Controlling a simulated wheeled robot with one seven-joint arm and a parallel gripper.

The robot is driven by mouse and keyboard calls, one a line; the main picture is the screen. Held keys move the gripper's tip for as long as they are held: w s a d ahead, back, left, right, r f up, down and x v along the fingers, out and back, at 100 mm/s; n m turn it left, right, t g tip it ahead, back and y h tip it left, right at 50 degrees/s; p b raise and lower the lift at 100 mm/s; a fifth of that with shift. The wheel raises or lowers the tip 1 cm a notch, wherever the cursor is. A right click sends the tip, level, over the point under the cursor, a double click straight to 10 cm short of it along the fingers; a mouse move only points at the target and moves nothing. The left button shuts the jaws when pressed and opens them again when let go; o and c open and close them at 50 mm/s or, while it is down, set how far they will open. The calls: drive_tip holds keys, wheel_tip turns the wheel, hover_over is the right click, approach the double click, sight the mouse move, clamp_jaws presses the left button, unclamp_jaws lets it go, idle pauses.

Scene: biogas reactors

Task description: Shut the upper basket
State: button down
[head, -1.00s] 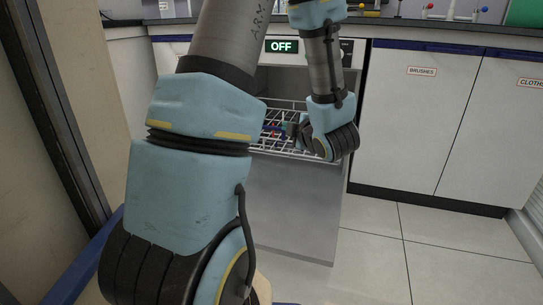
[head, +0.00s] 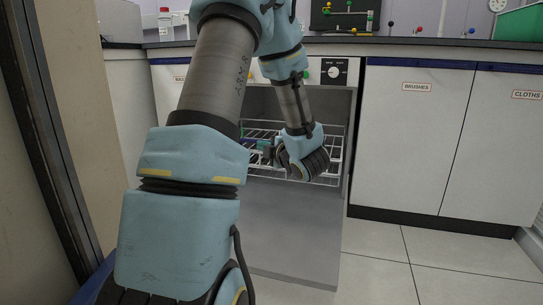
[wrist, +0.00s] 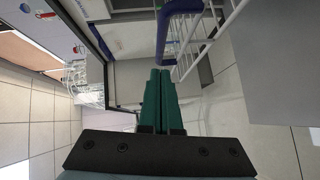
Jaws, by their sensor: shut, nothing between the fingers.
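The upper basket (head: 334,158) is a white wire rack at the mouth of the open washer, below its control panel. It looks pulled out, though my arm hides much of it. In the wrist view its white wires (wrist: 208,40) show at the upper right, beside a blue-purple bar (wrist: 184,8) that looks like part of its front. My gripper (wrist: 160,72) has green fingers, shut and empty, with the tips just short of the blue bar. I cannot tell whether they touch it. In the head view the gripper is mostly hidden behind my arm.
The washer's grey door (head: 290,225) hangs open below the basket. White cupboards marked BRUSHES (head: 415,130) and CLOTHS (head: 495,140) stand to the right under the dark worktop (head: 440,46). The tiled floor (head: 390,265) in front of them is clear. Glassware (wrist: 88,85) shows in the wrist view.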

drive_tip(key=shift+w+d+f+b, duration=0.2)
drive_tip(key=shift+w+d+b, duration=0.1)
drive_tip(key=shift+w, duration=0.55)
drive_tip(key=shift+w+d+f+b, duration=0.2)
drive_tip(key=shift+w+d, duration=0.1)
drive_tip(key=shift+w, duration=0.5)
drive_tip(key=shift+w, duration=0.1)
